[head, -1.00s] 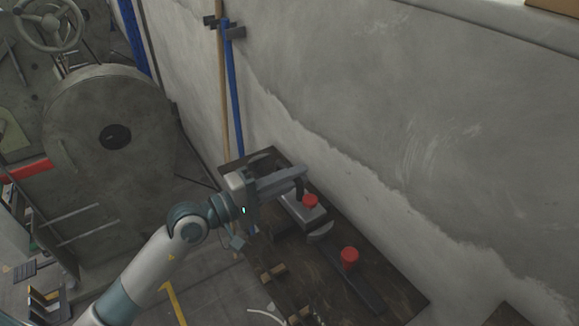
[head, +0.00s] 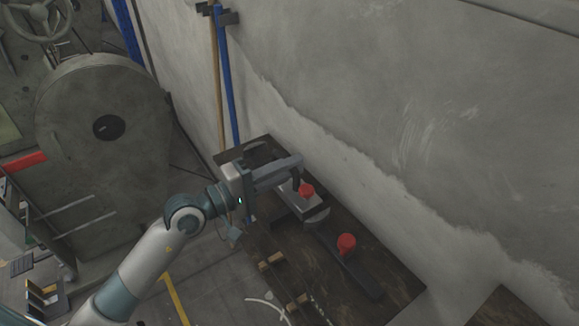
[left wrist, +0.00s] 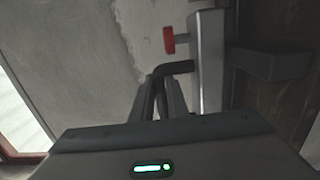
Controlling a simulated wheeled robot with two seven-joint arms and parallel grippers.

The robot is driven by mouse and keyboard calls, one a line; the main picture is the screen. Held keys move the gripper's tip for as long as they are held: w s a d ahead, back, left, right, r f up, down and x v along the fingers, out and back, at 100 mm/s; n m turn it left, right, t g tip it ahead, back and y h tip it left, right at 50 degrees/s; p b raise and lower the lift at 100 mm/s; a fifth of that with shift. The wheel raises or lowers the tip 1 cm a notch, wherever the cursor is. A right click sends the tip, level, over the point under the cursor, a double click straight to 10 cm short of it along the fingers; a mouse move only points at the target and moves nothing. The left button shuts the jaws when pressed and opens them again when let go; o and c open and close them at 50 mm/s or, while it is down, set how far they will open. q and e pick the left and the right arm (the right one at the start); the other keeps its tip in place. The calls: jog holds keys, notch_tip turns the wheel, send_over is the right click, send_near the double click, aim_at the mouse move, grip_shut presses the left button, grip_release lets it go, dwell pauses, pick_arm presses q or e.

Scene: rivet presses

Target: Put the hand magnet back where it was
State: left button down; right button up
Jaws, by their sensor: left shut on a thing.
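My left gripper (head: 297,166) is over the back part of the dark bench. Its fingers (left wrist: 165,100) are shut on a black bent handle, which shows in the left wrist view (left wrist: 174,68). The handle appears to belong to the hand magnet, a grey block (left wrist: 210,62) with a red knob (left wrist: 169,41). In the head view the grey block (head: 287,201) is below the fingertips, its red knob (head: 306,190) at the right. The gripper partly hides it, and I cannot tell whether it touches the bench. My right gripper is not in view.
The dark bench (head: 385,262) stands against the grey wall. A dark bar with another red knob (head: 347,242) lies on it, to the right. Wooden pieces (head: 271,261) are near its front edge. A blue pole (head: 229,85) leans on the wall. A large round machine (head: 100,160) stands left.

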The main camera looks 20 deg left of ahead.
pick_arm(q)
jog(key=shift+f, duration=0.2)
jog(key=c, duration=1.7)
grip_release()
jog(key=shift+o, duration=0.2)
jog(key=shift+f, duration=0.15)
jog(key=shift+b, duration=0.35)
